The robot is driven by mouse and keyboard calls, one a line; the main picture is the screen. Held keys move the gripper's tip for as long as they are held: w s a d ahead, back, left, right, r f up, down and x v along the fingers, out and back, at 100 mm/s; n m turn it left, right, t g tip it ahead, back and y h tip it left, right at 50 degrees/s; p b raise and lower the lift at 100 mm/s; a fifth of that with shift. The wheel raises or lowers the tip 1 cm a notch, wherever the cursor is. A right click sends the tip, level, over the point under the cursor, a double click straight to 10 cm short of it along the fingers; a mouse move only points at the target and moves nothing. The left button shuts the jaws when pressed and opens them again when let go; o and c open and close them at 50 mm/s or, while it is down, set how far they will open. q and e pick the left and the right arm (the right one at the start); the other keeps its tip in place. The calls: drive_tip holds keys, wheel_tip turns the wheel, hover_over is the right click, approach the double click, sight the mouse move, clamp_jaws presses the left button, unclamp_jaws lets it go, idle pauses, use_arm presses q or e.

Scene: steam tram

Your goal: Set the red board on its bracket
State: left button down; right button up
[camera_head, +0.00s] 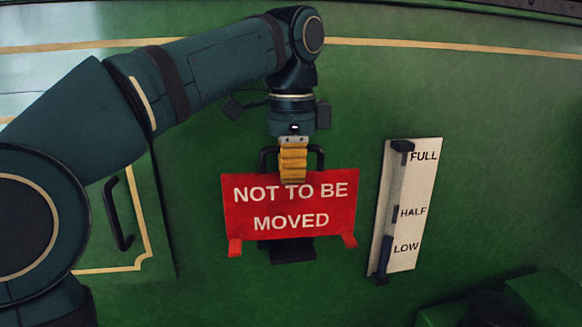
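The red board (290,217), lettered "NOT TO BE MOVED", is upright and nearly level, tilted very slightly, in front of the green wall. It has two short red feet at its lower corners and what looks like a black handle (320,155) on its top edge. My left gripper (293,178) comes down from above, its yellow fingers closed at the middle of the handle and board top. A dark bracket (292,254) shows below the board's lower edge; the board hides its upper part. I cannot tell whether board and bracket touch. My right gripper is not in view.
A white gauge plate (405,220) marked FULL, HALF and LOW stands right of the board, with a gap between. A black door handle (118,222) is at left, beside my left arm. Green box shapes (535,300) are at lower right.

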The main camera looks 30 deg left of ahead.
use_arm(q)
drive_tip(key=shift+f+b, duration=0.8)
drive_tip(key=shift+f, duration=0.4)
drive_tip(key=c, duration=1.1)
unclamp_jaws()
drive_tip(key=shift+o, duration=0.2)
drive_tip(key=shift+r, duration=0.1)
